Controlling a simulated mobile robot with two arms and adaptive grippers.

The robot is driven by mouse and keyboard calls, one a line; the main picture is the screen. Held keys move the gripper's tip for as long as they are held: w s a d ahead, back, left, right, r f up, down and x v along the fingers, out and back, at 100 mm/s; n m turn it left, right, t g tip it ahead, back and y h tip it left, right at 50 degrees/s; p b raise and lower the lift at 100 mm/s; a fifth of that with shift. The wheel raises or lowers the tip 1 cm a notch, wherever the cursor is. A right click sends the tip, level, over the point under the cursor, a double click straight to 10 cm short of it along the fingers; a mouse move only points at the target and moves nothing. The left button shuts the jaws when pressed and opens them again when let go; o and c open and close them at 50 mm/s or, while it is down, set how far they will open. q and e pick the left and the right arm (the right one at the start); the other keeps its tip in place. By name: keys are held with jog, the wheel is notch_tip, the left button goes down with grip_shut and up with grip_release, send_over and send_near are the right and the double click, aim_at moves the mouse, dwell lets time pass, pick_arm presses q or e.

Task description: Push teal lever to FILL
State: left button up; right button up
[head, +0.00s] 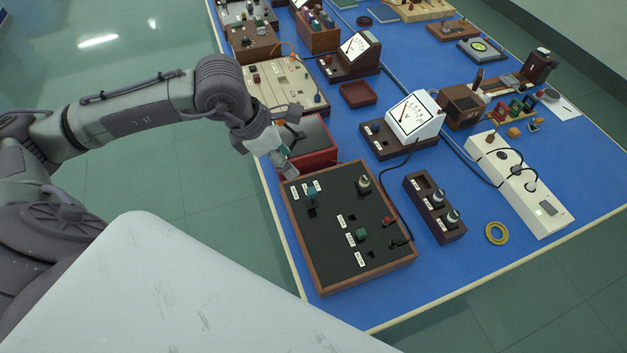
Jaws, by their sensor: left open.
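The teal lever (311,194) stands on the black panel of a wood-framed box (335,232), near its far left corner. Small white labels sit beside it, but their words are too small to read, so I cannot tell which position it is in. My left gripper (287,170) is open and empty, pointing down just beyond the box's far left corner. It is up and left of the lever in the picture and looks apart from it. Its fingertips are small and partly hard to make out. My right gripper is not in view.
A red box (318,158) lies right behind the left gripper. The same panel carries a beige-topped knob (363,183), a green knob (361,235) and a black cable. A white-faced meter (413,117) and a dark block with bottles (436,205) stand to the right.

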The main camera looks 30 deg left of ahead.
aim_at(312, 190)
pick_arm(q)
jog(key=p+x, duration=0.1)
jog(key=x, duration=0.5)
jog(key=p+x, duration=0.2)
jog(key=x, duration=0.4)
jog(key=shift+s+d, duration=0.15)
jog(key=shift+d, duration=0.05)
jog(key=shift+w+d+f, duration=0.15)
jog(key=shift+w+f, duration=0.05)
jog(key=shift+f, duration=0.4)
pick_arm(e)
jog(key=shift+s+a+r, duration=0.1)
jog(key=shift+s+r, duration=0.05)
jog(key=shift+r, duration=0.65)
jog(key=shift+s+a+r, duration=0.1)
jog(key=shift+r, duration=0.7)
pick_arm(q)
grip_shut()
